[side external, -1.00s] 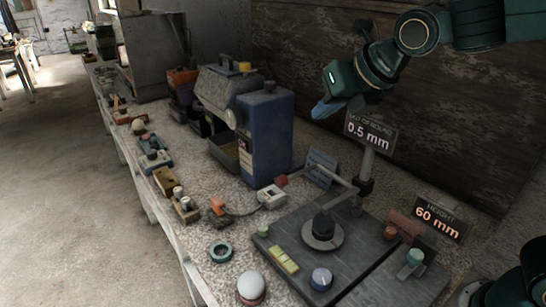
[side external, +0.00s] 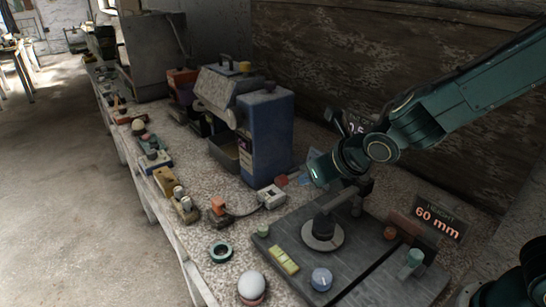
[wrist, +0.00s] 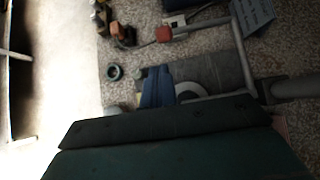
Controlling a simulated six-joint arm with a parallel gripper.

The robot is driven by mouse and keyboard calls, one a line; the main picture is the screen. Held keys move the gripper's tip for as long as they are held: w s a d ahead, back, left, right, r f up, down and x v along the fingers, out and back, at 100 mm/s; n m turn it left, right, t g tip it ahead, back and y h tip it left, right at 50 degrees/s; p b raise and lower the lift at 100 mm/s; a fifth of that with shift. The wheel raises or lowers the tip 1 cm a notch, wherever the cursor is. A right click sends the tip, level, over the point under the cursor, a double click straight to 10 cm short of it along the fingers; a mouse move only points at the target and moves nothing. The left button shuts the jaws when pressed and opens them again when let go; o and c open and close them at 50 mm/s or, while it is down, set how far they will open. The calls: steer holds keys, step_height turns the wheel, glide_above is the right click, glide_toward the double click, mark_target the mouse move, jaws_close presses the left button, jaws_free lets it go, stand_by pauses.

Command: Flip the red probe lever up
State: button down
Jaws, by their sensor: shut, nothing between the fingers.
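The red probe lever has a red end block (side external: 281,181) on a thin rod, left of my wrist in the side view. In the wrist view the red block (wrist: 163,34) sits at the end of a pale rod that runs right to a bent frame. My gripper (wrist: 158,72) shows as blue fingers, shut and empty, below the red block in that picture and apart from it. In the side view my wrist hangs over the back of the gauge plate and covers part of the rod; the fingertips are hard to make out there.
A 60 mm sign (side external: 438,217) stands right. A blue machine (side external: 266,135) stands behind left. A white sphere (side external: 251,286) is in front.

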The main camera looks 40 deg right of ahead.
steer(key=shift+f, duration=0.55)
steer(key=shift+x, duration=4.95)
